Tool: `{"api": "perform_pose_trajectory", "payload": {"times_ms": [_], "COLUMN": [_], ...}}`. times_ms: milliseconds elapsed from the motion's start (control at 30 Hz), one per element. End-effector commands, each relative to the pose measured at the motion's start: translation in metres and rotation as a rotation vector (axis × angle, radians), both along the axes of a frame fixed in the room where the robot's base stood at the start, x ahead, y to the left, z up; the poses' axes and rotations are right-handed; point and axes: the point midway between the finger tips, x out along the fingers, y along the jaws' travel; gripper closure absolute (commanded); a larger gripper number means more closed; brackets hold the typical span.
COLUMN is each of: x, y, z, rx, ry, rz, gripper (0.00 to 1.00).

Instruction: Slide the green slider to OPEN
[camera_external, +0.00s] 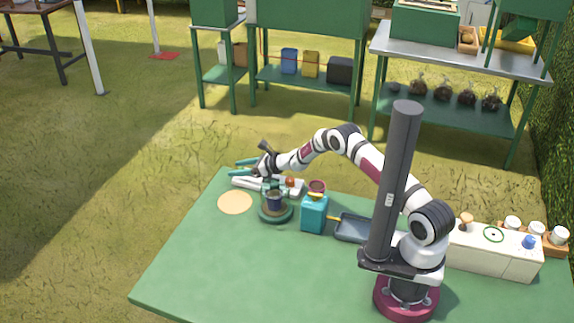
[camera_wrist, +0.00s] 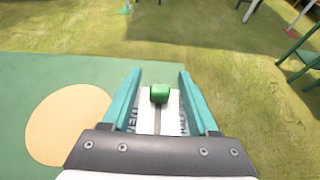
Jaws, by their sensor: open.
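The green slider (camera_wrist: 159,93) is a small block on a white base (camera_wrist: 147,117). In the wrist view it lies between the two teal fingers of my gripper (camera_wrist: 160,75), with a gap on each side. My gripper is open and empty. Dark letters show on the base at both sides, partly covered by the fingers, so I cannot read them fully. In the external view my gripper (camera_external: 240,168) hangs over the white base (camera_external: 248,184) at the table's far edge; the slider cannot be made out there.
A round tan mat (camera_wrist: 68,124) lies left of the base. The table's front left is clear.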

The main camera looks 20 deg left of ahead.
Motion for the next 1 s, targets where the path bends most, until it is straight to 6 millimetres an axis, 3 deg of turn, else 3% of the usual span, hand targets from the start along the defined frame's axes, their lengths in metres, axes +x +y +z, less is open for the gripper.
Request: {"api": "perform_pose_trajectory", "payload": {"times_ms": [167, 267, 500, 700, 1000], "x": [0.001, 0.001, 0.002, 0.001, 0.000], "y": [-0.007, -0.023, -0.092, -0.134, -0.146], "z": [0.003, 0.010, 0.039, 0.056, 0.061], "rx": [-0.001, -0.002, 0.000, 0.000, 0.000], "ry": [0.000, 0.001, 0.001, 0.000, -0.001], "rz": [-0.001, -0.004, -0.005, -0.003, 0.000], "gripper": [0.40, 0.40, 0.40, 0.40, 0.40]}}
